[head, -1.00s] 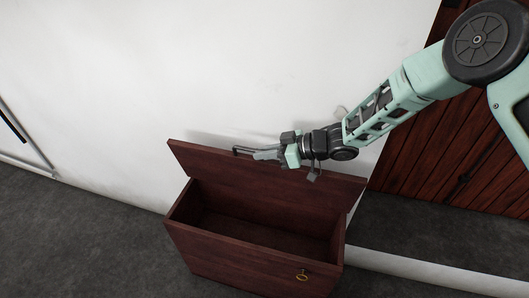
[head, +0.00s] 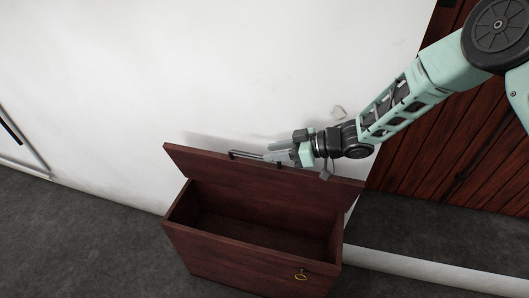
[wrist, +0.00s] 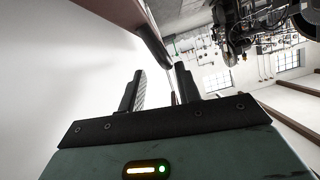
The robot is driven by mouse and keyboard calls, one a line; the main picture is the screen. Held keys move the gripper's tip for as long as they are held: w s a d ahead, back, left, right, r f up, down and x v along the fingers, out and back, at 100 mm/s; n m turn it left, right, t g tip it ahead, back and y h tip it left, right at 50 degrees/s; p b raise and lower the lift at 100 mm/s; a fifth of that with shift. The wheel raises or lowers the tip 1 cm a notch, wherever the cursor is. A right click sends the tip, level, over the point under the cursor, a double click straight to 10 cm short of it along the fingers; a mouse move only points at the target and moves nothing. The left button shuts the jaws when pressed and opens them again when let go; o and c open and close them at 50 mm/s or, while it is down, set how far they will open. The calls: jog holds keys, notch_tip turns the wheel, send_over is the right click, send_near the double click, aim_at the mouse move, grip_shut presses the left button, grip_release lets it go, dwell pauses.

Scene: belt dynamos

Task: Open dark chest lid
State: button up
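The dark red-brown wooden chest (head: 235,255) stands on the floor against the white wall, its inside open to view. Its lid (head: 265,178) is swung up and leans back toward the wall. A thin metal handle (head: 245,155) runs along the lid's upper edge. My gripper (head: 272,154) is just behind that edge, at the handle's right end. In the wrist view my gripper (wrist: 159,88) has its two fingers apart, with nothing clearly clamped between them. The lid (wrist: 112,12) and a dark bar of the handle (wrist: 152,42) show beyond the fingertips.
The white wall (head: 250,70) is close behind the lid. A brass ring (head: 300,274) hangs on the chest front. A dark red plank door (head: 440,150) is at the right. Grey floor (head: 80,235) is clear at the left.

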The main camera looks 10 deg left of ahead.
jog(key=v, duration=1.3)
jog(key=shift+d, duration=0.2)
